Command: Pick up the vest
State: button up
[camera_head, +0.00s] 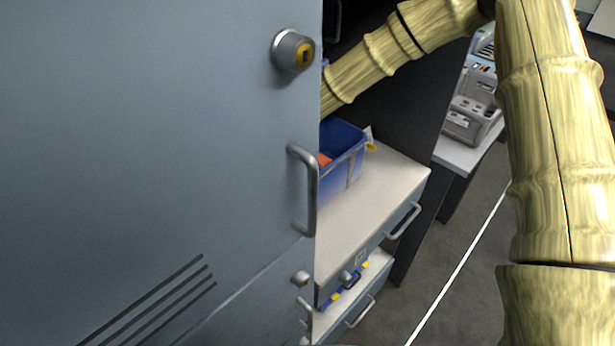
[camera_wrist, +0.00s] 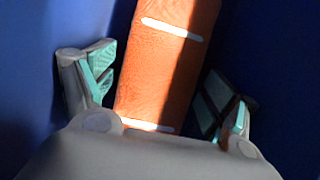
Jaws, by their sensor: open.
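The vest (camera_wrist: 158,75) is orange with pale stripes and shows in the wrist view between the fingers of my gripper (camera_wrist: 160,100). My gripper is open, with one finger on each side of the vest and a visible gap on the left; the right side is in shadow. Blue walls surround them. In the head view, a small orange patch (camera_head: 324,160) shows inside a blue bin (camera_head: 345,172), partly hidden by a grey cabinet door. My gripper is hidden behind that door in the head view.
The grey cabinet door (camera_head: 150,150) with a handle (camera_head: 305,190) fills the left. The bin stands on a pale counter (camera_head: 385,190) above drawers, one open below (camera_head: 350,305). A grey machine (camera_head: 472,110) sits on a table behind. Floor (camera_head: 475,290) is clear at right.

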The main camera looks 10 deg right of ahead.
jog(key=shift+w+d+f, duration=0.1)
jog(key=shift+f, duration=0.3)
jog(key=c, duration=0.9)
jog(key=shift+o, duration=0.2)
jog(key=shift+r, duration=0.1)
